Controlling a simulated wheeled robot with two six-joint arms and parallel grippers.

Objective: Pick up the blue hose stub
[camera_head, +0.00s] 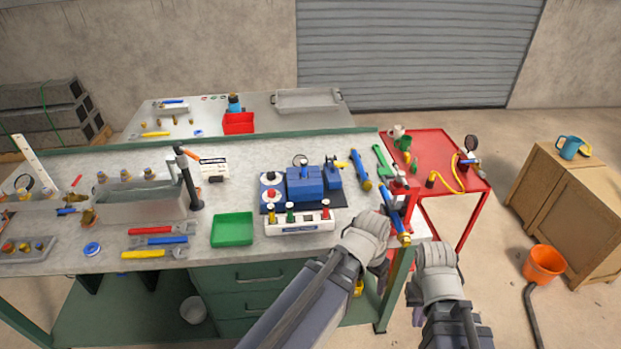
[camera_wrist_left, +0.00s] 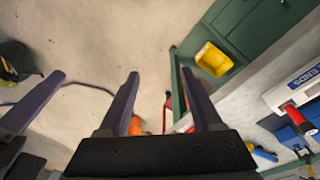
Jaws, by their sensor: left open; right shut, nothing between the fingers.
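A blue piece with brass-coloured ends (camera_head: 395,218) stands tilted at the right end of the bench, just right of my left wrist. A similar short blue piece with a yellow end (camera_head: 360,168) lies farther back on the bench top. I cannot tell for sure which is the hose stub. My left gripper (camera_wrist_left: 160,75) is open and empty in the left wrist view, with floor and a red frame beyond its fingers. A blue and yellow piece (camera_wrist_left: 262,153) shows to its right. My right gripper (camera_head: 437,262) is shut and empty, apart from both blue pieces, its fingertips mostly hidden.
A red cart (camera_head: 440,150) adjoins the bench. An orange bucket (camera_head: 543,265) stands on the open floor at right.

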